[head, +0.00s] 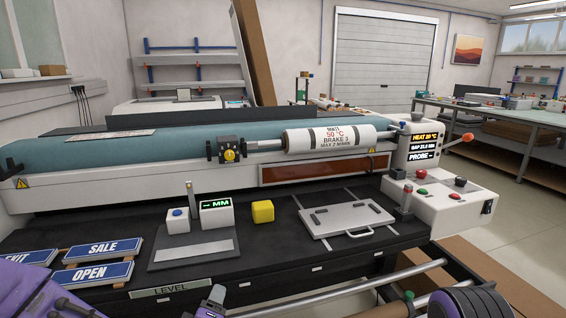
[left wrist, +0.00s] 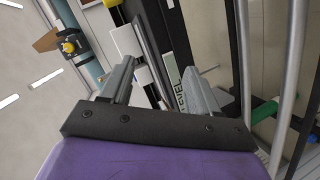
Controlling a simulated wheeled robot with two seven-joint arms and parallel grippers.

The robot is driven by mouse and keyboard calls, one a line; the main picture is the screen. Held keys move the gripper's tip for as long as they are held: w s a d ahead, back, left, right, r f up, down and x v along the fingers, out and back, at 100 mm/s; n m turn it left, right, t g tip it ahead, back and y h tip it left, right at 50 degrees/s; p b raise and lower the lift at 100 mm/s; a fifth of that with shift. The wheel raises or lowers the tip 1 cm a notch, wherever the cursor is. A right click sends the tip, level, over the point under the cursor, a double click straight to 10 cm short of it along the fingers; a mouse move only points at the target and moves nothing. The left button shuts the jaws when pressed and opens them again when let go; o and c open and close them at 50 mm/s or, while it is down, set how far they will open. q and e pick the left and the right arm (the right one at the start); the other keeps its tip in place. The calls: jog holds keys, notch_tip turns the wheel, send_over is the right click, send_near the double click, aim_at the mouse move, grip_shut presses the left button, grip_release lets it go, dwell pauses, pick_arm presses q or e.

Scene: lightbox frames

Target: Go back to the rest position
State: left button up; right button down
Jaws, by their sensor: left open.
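My left gripper (left wrist: 160,80) is open in the left wrist view. Its two grey fingers are spread apart with nothing between them. Beyond them lie the bench's dark front edge and the LEVEL label (left wrist: 180,96). My right gripper is not in view.
The dark bench holds OPEN (head: 92,273) and SALE (head: 105,249) signs, a yellow cube (head: 263,211) and a white plate (head: 345,219). A white roller (head: 330,139) lies behind.

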pick_arm(q)
jog(key=s+a+f+m+g, duration=0.1)
jog(key=s+a+f+g, duration=0.15)
jog(key=f, duration=0.45)
jog(key=s+a+f+m+g, duration=0.1)
jog(key=s+a+f+m, duration=0.15)
jog(key=f, duration=0.35)
jog(key=s+a+f+m+g+y, duration=0.1)
jog(key=s+a+f+g, duration=0.2)
jog(key=s+f, duration=0.6)
jog(key=s+a+f+m+g+y, duration=0.1)
jog(key=s+a+f+g, duration=0.3)
jog(key=s, duration=1)
jog(key=a+f+m, duration=0.1)
jog(key=a+f, duration=0.2)
jog(key=f, duration=0.1)
jog(key=shift+s+a+f, duration=0.15)
jog(key=shift+s+f, duration=0.15)
jog(key=shift+f, duration=0.05)
